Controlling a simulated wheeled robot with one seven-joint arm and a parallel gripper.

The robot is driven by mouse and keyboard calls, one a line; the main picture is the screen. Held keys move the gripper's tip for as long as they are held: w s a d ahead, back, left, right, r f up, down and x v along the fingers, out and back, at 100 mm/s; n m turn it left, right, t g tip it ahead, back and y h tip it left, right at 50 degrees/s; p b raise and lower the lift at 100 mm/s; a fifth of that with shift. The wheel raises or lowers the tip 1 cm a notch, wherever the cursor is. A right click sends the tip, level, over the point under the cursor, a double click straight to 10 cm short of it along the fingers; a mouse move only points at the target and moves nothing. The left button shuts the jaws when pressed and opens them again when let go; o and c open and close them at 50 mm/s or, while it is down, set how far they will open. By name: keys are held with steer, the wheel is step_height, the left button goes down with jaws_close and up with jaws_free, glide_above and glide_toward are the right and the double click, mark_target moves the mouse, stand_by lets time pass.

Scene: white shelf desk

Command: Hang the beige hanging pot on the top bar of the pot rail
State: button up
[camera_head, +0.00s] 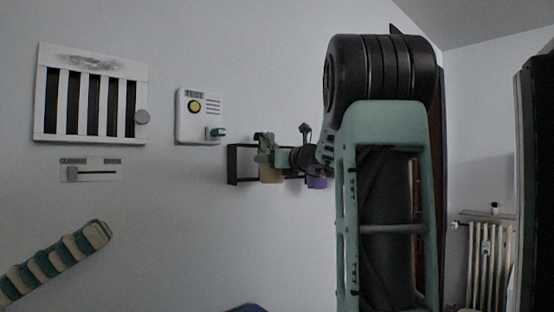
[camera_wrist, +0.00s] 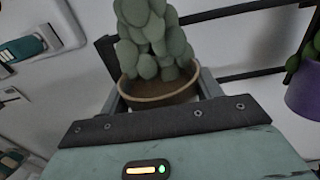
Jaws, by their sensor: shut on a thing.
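The beige hanging pot (camera_head: 271,175) with a green plant is in my gripper (camera_head: 268,158), at the dark pot rail (camera_head: 232,166) on the wall. In the wrist view the pot (camera_wrist: 160,98) sits between the two fingers, its brown rim and soil showing. The rail's bars (camera_wrist: 238,73) run behind the pot at both sides. The pot's back is hidden, so I cannot tell whether it touches or hooks the top bar.
A purple pot (camera_wrist: 303,99) with a plant hangs close to the right; it also shows in the head view (camera_head: 316,183). A white box with a yellow button (camera_head: 196,112) is on the wall left of the rail. A slatted panel (camera_head: 90,92) is farther left.

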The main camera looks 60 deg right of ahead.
steer(key=shift+w+d+r, duration=0.1)
steer(key=shift+w+d, duration=0.15)
steer(key=shift+w, duration=0.35)
step_height(320, 180, down, 3)
steer(key=b, duration=0.2)
steer(key=shift+r+b, duration=0.15)
steer(key=shift+b, duration=0.15)
steer(key=shift+a, duration=0.1)
steer(key=o, duration=1.3)
steer(key=shift+o, duration=0.2)
steer(key=b+v, duration=0.6)
steer(key=v, duration=1.1)
steer(key=shift+s, duration=0.2)
